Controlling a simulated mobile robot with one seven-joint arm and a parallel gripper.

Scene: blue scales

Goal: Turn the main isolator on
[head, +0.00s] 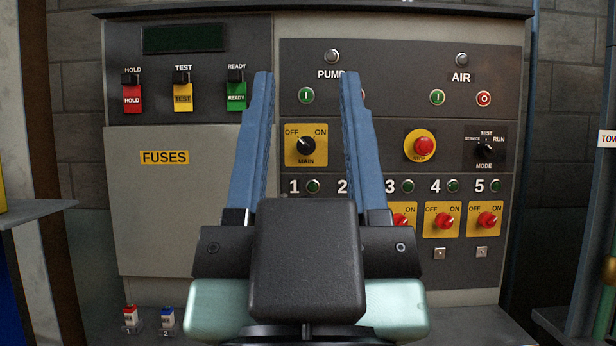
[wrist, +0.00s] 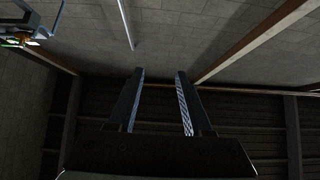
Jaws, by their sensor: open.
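The main isolator (head: 306,146) is a black rotary knob on a yellow plate marked OFF at left, ON at right and MAIN below. Its white pointer mark seems to point up and left, towards OFF. My gripper (head: 306,80) is open and empty, with its two blue fingers raised in front of the panel. In the head view the knob shows between the fingers; the gap in depth is hard to tell. The wrist view shows the open fingers (wrist: 160,72) against a ceiling or wall, with no knob in sight.
Red rotary switches (head: 443,221) on yellow plates stand at the lower right, some hidden behind my gripper. A red STOP button (head: 424,145) and black MODE knob (head: 485,149) lie to the right. Fuses door (head: 160,210) is at left.

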